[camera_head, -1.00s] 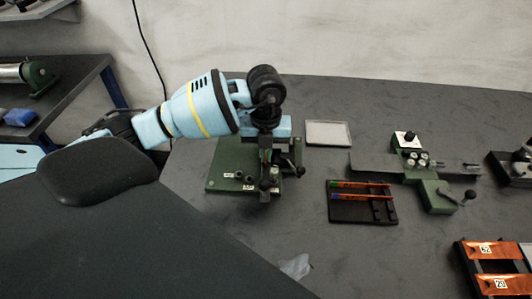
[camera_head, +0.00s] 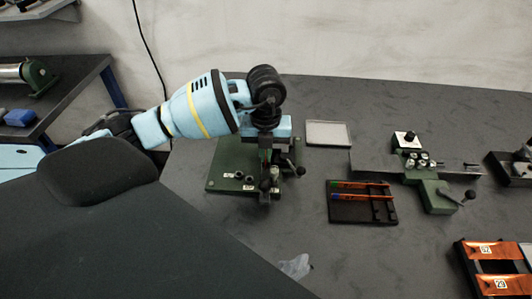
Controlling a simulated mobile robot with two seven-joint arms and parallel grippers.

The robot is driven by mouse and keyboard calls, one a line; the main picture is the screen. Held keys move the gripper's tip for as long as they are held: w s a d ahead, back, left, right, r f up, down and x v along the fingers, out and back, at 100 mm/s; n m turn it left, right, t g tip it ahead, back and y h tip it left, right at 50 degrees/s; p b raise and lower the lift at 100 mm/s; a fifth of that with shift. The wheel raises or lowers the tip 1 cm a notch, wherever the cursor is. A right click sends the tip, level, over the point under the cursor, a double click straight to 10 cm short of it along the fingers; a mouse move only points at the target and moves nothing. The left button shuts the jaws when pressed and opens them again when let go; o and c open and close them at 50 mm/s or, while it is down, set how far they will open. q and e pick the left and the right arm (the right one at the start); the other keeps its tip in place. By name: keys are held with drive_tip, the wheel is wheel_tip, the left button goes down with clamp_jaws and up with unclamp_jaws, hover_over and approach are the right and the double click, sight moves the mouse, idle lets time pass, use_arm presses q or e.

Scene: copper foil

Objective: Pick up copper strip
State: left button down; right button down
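Orange copper pieces with white number labels lie in a dark holder at the lower right; the upper one (camera_head: 486,251) and the lower one (camera_head: 497,284) are cut by the picture edge. My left gripper (camera_head: 268,165) points down over a green fixture (camera_head: 223,165) on the table, far to the left of the copper pieces. Its fingers merge with the fixture's dark parts, so I cannot tell whether they are open or hold anything. My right gripper is not in view.
A grey tray (camera_head: 328,133) lies behind a black rack (camera_head: 362,213) with red and blue tools. A green device with a long plate (camera_head: 376,167) stands to the right. Another dark device (camera_head: 512,169) is at the right edge. Crumpled clear film (camera_head: 295,266) lies at the front.

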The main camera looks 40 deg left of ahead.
use_arm(q)
drive_tip(key=shift+r, duration=0.5)
drive_tip(key=r, duration=0.2)
drive_tip(key=shift+s+a+r, duration=0.1)
drive_tip(key=shift+s+r, duration=0.2)
drive_tip(key=s+r, duration=0.1)
drive_tip(key=s, duration=1.4)
drive_tip(key=shift+s+a+r+b, duration=0.2)
drive_tip(key=shift+a+b, duration=0.1)
drive_tip(key=shift+a, duration=0.1)
